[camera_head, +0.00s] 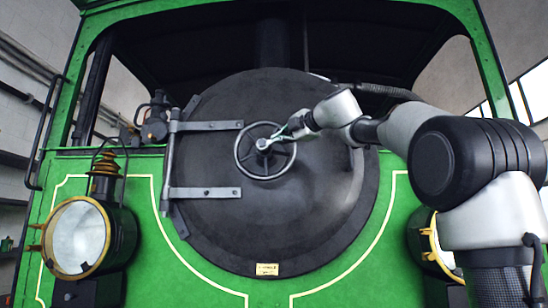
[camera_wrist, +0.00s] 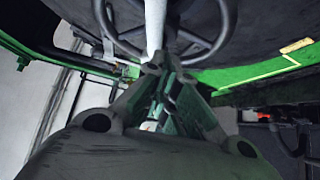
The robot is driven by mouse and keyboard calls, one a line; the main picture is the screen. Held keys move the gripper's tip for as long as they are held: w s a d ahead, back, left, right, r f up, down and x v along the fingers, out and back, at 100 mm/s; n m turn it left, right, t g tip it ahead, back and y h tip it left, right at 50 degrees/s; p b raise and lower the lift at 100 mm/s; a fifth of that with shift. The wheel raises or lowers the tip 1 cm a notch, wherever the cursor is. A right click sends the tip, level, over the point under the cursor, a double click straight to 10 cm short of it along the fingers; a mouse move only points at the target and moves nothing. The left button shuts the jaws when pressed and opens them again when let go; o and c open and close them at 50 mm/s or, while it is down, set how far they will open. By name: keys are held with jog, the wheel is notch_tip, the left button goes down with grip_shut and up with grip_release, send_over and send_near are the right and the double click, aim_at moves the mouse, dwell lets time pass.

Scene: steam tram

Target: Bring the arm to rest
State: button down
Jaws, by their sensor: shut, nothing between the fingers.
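My arm (camera_head: 405,128) reaches in from the right across the front of the black round smokebox door (camera_head: 215,228). My gripper (camera_head: 280,136) is at the handwheel (camera_head: 241,165) in the middle of that door, near its pale centre handle (camera_head: 263,144). In the wrist view my gripper (camera_wrist: 163,72) has its fingers drawn together, with nothing seen held. The handwheel (camera_wrist: 222,25) and a pale bar (camera_wrist: 155,22) lie just beyond the fingertips. I cannot tell whether the fingers touch the wheel or handle.
A round brass-rimmed lamp (camera_head: 78,237) is at the left and another lamp (camera_head: 432,245) is partly behind my arm. Door hinge straps (camera_head: 205,192) stick out left of the wheel. The green front panel (camera_head: 135,205) surrounds the door.

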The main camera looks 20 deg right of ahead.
jog(key=shift+s, duration=0.1)
jog(key=s+d+f+m+t+h, duration=0.1)
jog(key=s+d+m+t+h, duration=0.15)
jog(key=d+m, duration=0.3)
jog(key=s+d+m+t+h, duration=0.2)
jog(key=s+d+m+h, duration=0.2)
jog(key=d+m, duration=0.15)
jog(key=s+d+f+m+g+h, duration=0.2)
jog(key=s+d+f+m+g, duration=0.15)
jog(key=f, duration=0.55)
jog(key=s+d+f+m+g+h, duration=0.25)
jog(key=d+f+m, duration=0.25)
jog(key=f, duration=0.4)
jog(key=s+a+f+m+g+y, duration=0.1)
jog(key=s+a+f+g, duration=0.1)
jog(key=s+f, duration=0.6)
jog(key=s+a+f+m+g+y, duration=0.1)
jog(key=s+f+g, duration=0.3)
jog(key=f, duration=1.3)
jog(key=s+a+f+m+g+y, duration=0.2)
jog(key=s+a+f+g, duration=0.1)
jog(key=s+f, duration=0.9)
jog(key=shift+a+f+g, duration=0.35)
jog(key=shift+f+g, duration=0.1)
jog(key=shift+g, duration=0.1)
